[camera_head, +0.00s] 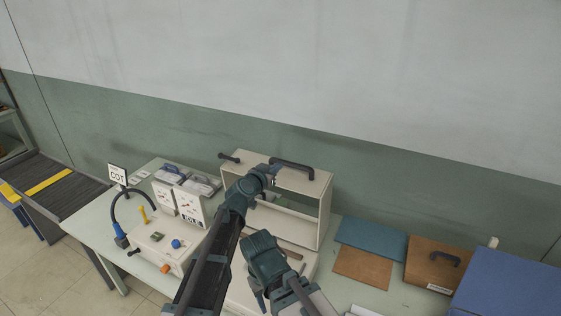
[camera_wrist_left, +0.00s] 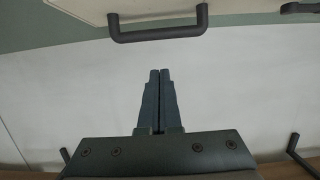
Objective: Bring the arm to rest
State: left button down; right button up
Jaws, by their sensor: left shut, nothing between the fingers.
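My left arm reaches up from the bottom of the head view. Its gripper (camera_head: 273,181) is at the far end, in front of the beige cabinet (camera_head: 325,197) and close below its dark handle (camera_head: 293,163). In the left wrist view the two fingers (camera_wrist_left: 158,74) lie together, shut, with nothing held. A dark handle (camera_wrist_left: 158,32) on a beige surface shows past the fingertips, apart from them. A link of my right arm (camera_head: 266,262) shows at bottom centre. I cannot make out a gripper on it.
The green table (camera_head: 90,222) carries a beige box with knobs (camera_head: 160,248) at left. A blue panel (camera_head: 371,238), a brown panel (camera_head: 362,267) and a brown case with a handle (camera_head: 437,262) lie at right. A blue box (camera_head: 510,285) fills the right corner.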

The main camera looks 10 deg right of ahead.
pick_arm(q)
jog(key=s+a+f+n+g+y, duration=0.25)
jog(key=s+a+f+g, duration=0.2)
jog(key=s+a, duration=0.55)
jog(key=s+a+f+n+g+y+p, duration=0.1)
jog(key=s+a+f+n+g+y, duration=0.25)
jog(key=s+a, duration=0.7)
jog(key=s+a+f+n+g+y, duration=0.1)
jog(key=s+a+f+g+y, duration=0.2)
jog(key=s+a+f, duration=0.55)
jog(key=s+d+f+m+b, duration=0.1)
jog(key=s+d+f+b, duration=0.2)
jog(key=f+b, duration=0.7)
jog(key=s+d+f+m+g+y+b, duration=0.1)
jog(key=s+d+f+b, duration=0.3)
jog(key=f+b, duration=0.5)
jog(key=shift+s+d+f+m+b, duration=0.3)
jog(key=shift+d+m+b, duration=0.5)
jog(key=shift+d+b, duration=0.4)
